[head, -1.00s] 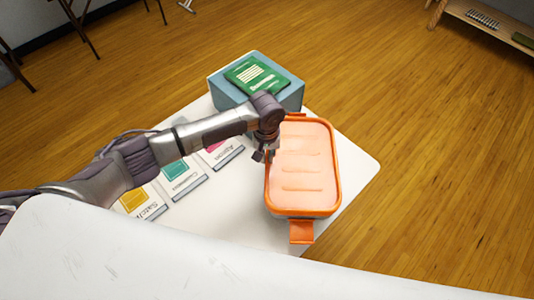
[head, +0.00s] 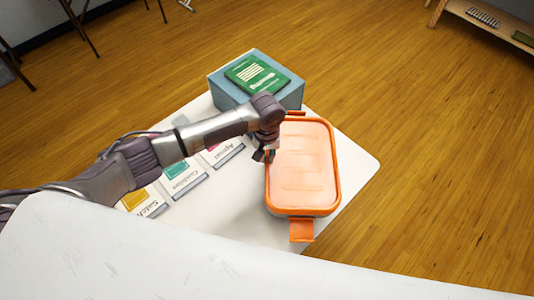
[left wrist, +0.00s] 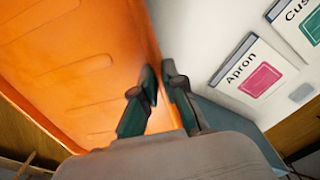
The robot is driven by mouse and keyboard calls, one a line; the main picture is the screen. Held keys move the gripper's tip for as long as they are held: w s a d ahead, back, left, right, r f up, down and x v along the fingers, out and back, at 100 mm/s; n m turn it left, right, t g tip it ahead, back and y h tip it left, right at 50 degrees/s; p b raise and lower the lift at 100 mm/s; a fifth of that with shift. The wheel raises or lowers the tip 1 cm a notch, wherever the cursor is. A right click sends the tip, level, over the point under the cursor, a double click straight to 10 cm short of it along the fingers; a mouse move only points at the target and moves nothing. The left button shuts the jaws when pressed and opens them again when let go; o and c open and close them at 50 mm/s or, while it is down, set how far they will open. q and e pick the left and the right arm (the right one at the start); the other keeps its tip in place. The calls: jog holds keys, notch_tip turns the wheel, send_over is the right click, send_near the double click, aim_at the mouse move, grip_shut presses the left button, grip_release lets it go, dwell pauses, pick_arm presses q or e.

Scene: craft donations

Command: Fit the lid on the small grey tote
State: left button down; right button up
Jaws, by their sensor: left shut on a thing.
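The orange lid (head: 303,165) lies over the small grey tote at the right of the white table. Only a thin strip of the tote's wall seems to show below the lid's near rim, so how closely the two meet cannot be seen. An orange latch flap (head: 302,231) sticks out at the near end. My left gripper (head: 264,155) is shut on the lid's left long edge. In the left wrist view its fingers (left wrist: 159,72) pinch the rim of the lid (left wrist: 75,65). My right gripper is not in view.
A blue-grey box (head: 292,98) with a green booklet (head: 256,74) on it stands at the table's far end. Several label cards, including Apron (head: 222,153), lie left of the lid. The white table (head: 235,217) is clear near the front. A white surface (head: 200,260) fills the foreground.

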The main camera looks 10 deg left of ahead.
pick_arm(q)
jog(key=c, duration=1.2)
grip_release()
jog(key=shift+r, duration=0.1)
notch_tip(320, 180, up, 3)
jog(key=p, duration=0.3)
jog(key=shift+f, duration=0.2)
jog(key=shift+r+p, duration=0.8)
jog(key=shift+r, duration=1.3)
